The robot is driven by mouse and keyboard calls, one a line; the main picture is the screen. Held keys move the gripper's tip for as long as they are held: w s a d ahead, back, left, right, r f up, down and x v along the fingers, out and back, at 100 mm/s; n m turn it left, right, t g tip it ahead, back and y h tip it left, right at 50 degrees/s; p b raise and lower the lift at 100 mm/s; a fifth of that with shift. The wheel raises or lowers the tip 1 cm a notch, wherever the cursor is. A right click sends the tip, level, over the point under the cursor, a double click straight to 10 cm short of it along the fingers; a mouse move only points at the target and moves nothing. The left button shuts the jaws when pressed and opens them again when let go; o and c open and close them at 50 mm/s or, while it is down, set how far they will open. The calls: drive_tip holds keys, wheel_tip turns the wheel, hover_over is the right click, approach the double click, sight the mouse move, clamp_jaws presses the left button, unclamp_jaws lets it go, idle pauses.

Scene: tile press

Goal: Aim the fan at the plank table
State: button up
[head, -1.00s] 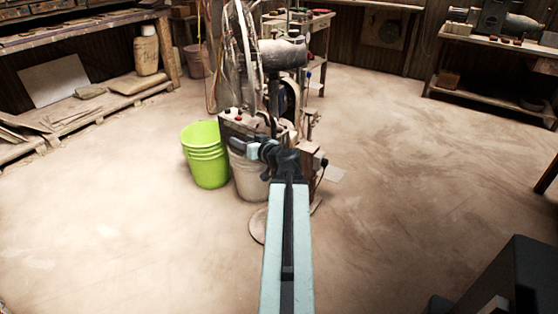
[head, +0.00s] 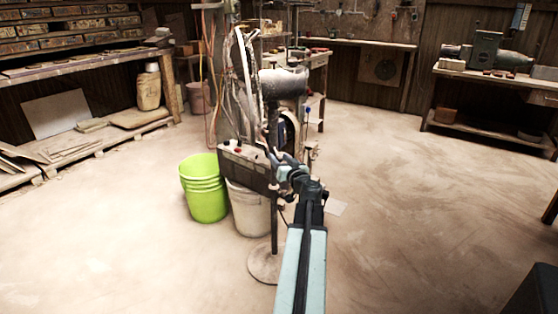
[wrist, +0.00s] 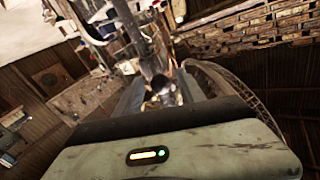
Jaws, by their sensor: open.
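The fan stands ahead in the head view, its wire cage (head: 246,72) seen nearly edge-on and facing left, with a grey motor housing (head: 284,82) behind it. Its dark pole (head: 274,228) rises from a round base (head: 265,264) on the floor. My gripper (head: 277,160) is open, in front of the pole below the motor; contact cannot be told. In the wrist view the gripper fingers (wrist: 163,88) are apart with a dark pole-like part beyond them, and the cage rim (wrist: 240,84) curves at right. Several tables show; I cannot tell which is the plank table.
A green bucket (head: 204,190) and a whitish bucket (head: 248,208) stand close left of the pole. A machine (head: 242,160) is behind the fan. A long bench (head: 90,68) lines the left, and a workbench (head: 495,82) stands at right.

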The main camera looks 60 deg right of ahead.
clamp_jaws()
idle(1.4)
